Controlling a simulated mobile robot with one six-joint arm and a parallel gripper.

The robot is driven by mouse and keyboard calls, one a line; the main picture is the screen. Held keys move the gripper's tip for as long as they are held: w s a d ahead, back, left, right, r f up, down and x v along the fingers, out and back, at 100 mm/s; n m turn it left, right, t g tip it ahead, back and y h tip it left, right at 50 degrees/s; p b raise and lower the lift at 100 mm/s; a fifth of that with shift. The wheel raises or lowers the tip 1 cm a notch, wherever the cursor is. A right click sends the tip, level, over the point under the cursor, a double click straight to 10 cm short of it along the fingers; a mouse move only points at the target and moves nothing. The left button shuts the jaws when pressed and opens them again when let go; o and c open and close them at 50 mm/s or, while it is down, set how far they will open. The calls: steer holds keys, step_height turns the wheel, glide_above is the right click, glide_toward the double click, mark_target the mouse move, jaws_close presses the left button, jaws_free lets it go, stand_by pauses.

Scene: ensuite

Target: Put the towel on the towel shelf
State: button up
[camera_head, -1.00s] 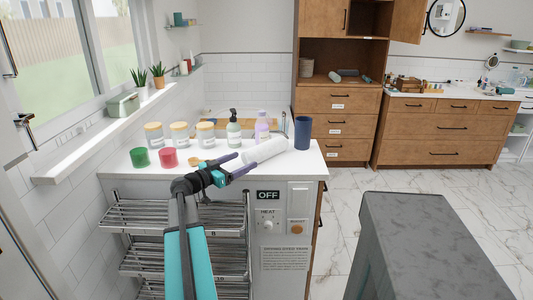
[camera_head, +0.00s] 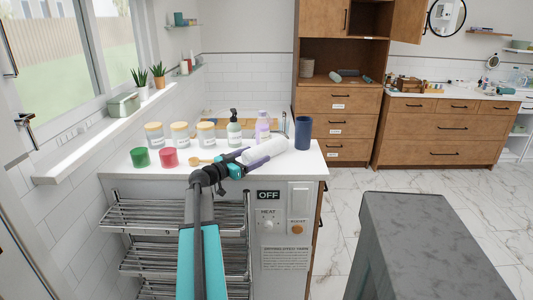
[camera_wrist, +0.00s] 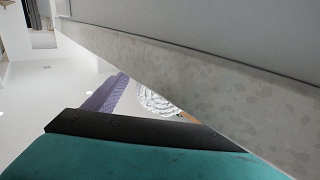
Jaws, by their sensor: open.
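A white rolled towel (camera_head: 268,149) lies on the white counter (camera_head: 128,172), near its right side. In the wrist view its coiled end (camera_wrist: 155,97) shows beyond a purple finger (camera_wrist: 104,95). My gripper (camera_head: 247,160) is open at the towel's near left end, with its purple fingertips close to the roll. I cannot tell whether they touch it. A metal rack (camera_head: 175,214) with several barred tiers stands below the counter. An open cabinet shelf (camera_head: 322,80) at the back holds grey-teal rolls. No label shows which is the towel shelf.
Red (camera_head: 168,157) and green (camera_head: 140,157) cups, lidded jars (camera_head: 180,135), two pump bottles (camera_head: 234,130) and a dark blue cup (camera_head: 303,133) stand around the towel. A grey block (camera_head: 410,240) stands at right.

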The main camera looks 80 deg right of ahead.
mark_target(262, 150)
steer(key=shift+x, duration=2.5)
steer(key=shift+w+r, duration=0.1)
steer(key=shift+w, duration=0.05)
steer(key=shift+c, duration=0.4)
steer(key=c, duration=1.3)
steer(key=shift+r, duration=0.15)
